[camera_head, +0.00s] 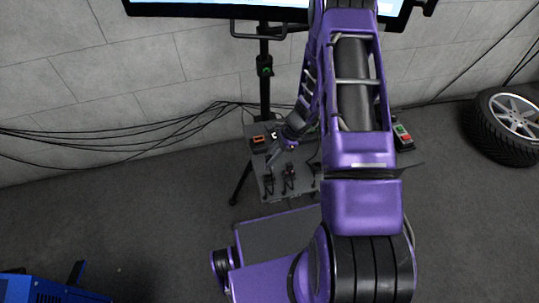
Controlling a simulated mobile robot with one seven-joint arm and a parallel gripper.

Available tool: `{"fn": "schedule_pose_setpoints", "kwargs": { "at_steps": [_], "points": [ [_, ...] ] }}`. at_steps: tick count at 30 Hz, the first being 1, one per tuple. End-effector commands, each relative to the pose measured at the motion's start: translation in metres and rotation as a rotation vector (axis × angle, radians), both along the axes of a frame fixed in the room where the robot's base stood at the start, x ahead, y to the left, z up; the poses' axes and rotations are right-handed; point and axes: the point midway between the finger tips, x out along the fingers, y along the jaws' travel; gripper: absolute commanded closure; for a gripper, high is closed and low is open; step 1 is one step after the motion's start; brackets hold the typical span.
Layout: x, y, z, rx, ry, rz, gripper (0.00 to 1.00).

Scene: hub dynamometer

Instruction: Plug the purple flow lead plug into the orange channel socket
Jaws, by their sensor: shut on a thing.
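The orange channel socket (258,139) is a small dark block with an orange face at the back left of a grey stand tray. My gripper (272,158) is low over the tray, just right of and in front of this socket, and apart from it as far as I can tell. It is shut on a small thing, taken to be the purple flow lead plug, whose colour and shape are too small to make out. My purple arm hides the middle and right of the tray.
Two black lead ends (289,179) stand at the tray's front left. A box with green and red buttons (403,137) is at right. A monitor (270,8) is above on a black pole (264,95). Cables hang along the wall. A wheel (507,125) stands far right.

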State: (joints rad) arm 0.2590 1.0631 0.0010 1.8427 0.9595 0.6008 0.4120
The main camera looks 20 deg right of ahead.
Motion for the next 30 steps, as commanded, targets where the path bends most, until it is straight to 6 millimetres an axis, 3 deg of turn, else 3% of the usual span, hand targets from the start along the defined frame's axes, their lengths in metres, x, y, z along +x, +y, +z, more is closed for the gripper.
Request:
{"fn": "schedule_pose_setpoints", "kwargs": {
  "at_steps": [5, 30],
  "points": [
    [0.002, 0.0, 0.0, 0.0, -0.001, 0.0, 1.0],
    [0.052, 0.0, -0.001, -0.001, -0.001, 0.002, 1.0]
  ]
}}
